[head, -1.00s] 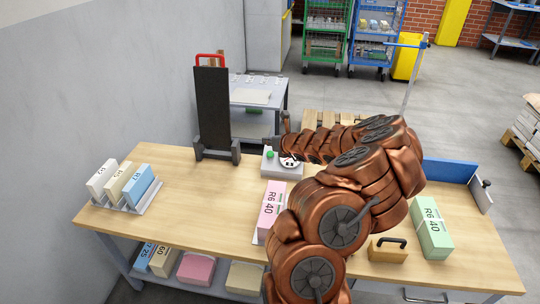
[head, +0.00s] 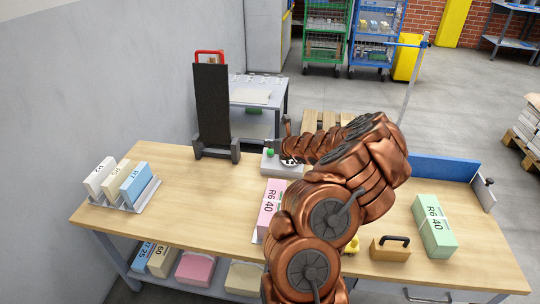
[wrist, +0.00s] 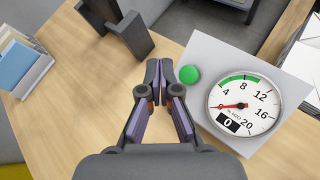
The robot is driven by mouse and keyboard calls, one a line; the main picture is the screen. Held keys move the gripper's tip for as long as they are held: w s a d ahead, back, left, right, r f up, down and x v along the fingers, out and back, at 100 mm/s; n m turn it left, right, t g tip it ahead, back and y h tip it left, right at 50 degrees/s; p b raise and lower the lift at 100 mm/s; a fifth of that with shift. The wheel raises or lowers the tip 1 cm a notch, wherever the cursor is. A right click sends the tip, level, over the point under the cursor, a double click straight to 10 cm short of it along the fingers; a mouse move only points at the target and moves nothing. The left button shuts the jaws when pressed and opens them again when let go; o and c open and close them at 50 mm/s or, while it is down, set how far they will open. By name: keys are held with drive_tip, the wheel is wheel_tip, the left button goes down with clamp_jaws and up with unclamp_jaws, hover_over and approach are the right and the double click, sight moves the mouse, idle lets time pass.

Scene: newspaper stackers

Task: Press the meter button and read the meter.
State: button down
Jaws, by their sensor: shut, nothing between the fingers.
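The meter is a light grey box (wrist: 218,55) on the table, with a round white dial (wrist: 245,104) and a green button (wrist: 190,74). In the head view the green button (head: 270,153) shows, and my arm partly covers the dial. My gripper (wrist: 160,64) is shut and empty, its fingertips just left of the button in the wrist view. Whether they touch anything is hard to tell.
A black upright stand with a red handle (head: 209,53) stands behind the meter to the left. A rack of blocks (head: 146,193) is at the left. A pink bundle (head: 268,206), a green bundle (head: 433,226) and a wooden block with a handle (head: 390,251) lie nearer. The table's left middle is clear.

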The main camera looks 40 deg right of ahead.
sight(270, 152)
drive_tip(key=shift+w+d+f, duration=0.2)
drive_tip(key=shift+d+f, duration=0.05)
drive_tip(key=shift+f, duration=0.2)
drive_tip(key=shift+w+d+f, duration=0.15)
drive_tip(key=shift+d+f, duration=0.05)
drive_tip(key=shift+f, duration=0.25)
drive_tip(key=shift+w+d+f, duration=0.15)
drive_tip(key=shift+d+f, duration=0.05)
drive_tip(key=shift+f, duration=0.25)
drive_tip(key=shift+w+d+f, duration=0.15)
drive_tip(key=shift+d+f, duration=0.05)
drive_tip(key=shift+f, duration=0.2)
drive_tip(key=shift+w+d+f, duration=0.1)
drive_tip(key=shift+d+f, duration=0.1)
drive_tip(key=shift+f, duration=0.2)
drive_tip(key=shift+w+d+f, duration=0.1)
drive_tip(key=shift+d+f, duration=0.1)
drive_tip(key=shift+f, duration=0.2)
idle(1.2)
drive_tip(key=shift+s+a+r+p, duration=0.15)
drive_tip(key=shift+a+r+p, duration=0.1)
drive_tip(key=shift+r, duration=0.15)
drive_tip(key=shift+s+a+r+p, duration=0.15)
drive_tip(key=shift+r+p, duration=0.1)
drive_tip(key=shift+r, duration=0.15)
